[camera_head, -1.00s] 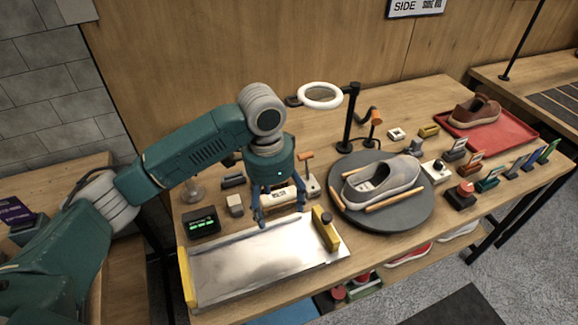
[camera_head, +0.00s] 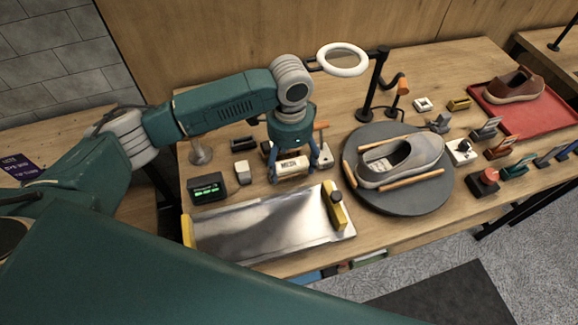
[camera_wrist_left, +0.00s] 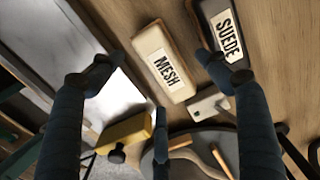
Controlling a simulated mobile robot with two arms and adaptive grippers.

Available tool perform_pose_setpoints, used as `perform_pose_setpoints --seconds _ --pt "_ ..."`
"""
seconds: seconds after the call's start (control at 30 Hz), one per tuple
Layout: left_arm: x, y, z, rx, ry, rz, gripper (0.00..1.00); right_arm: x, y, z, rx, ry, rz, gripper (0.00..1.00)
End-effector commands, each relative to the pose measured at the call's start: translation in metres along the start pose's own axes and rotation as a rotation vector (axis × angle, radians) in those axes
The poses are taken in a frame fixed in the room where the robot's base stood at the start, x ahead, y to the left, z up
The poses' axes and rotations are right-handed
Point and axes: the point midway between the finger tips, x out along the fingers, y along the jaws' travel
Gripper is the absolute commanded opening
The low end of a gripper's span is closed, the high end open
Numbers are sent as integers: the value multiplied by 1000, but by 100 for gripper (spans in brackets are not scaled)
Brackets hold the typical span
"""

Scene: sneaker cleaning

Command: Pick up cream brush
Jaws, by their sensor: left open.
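The cream brush (camera_head: 291,167), labelled MESH, lies on the wooden table behind the metal tray. It also shows in the left wrist view (camera_wrist_left: 160,50), upper middle, with its label facing up. My left gripper (camera_head: 294,178) is above the brush, pointing down, with its fingers apart. In the left wrist view my left gripper (camera_wrist_left: 154,72) has one finger left of the brush and one right of it, near the dark brush. Nothing is held. Whether the fingers touch the brush cannot be told. My right gripper is not in view.
A dark SUEDE brush (camera_wrist_left: 222,38) lies close beside the cream brush. The metal tray (camera_head: 255,228) with yellow end blocks is in front. A round grey turntable (camera_head: 395,202) with a grey sneaker (camera_head: 402,160) stands right. A ring lamp (camera_head: 343,60) hangs behind.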

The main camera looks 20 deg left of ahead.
Motion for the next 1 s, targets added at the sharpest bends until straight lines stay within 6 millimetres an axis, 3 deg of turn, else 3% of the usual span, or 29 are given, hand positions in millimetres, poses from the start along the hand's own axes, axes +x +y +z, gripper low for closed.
perform_pose_setpoints --seconds 0.17,0.43,0.47,0.7,0.77,1.0 --pt "21 0 0 1 -1 1 76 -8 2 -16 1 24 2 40" --pt "26 0 0 2 0 -1 76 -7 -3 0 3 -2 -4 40" --pt "26 0 0 2 0 -1 74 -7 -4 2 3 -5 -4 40" --pt "26 0 0 1 1 -1 26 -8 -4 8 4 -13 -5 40" --pt "26 -1 -1 1 1 -1 22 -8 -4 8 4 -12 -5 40" --pt "25 -1 -1 1 2 -1 21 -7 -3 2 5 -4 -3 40"
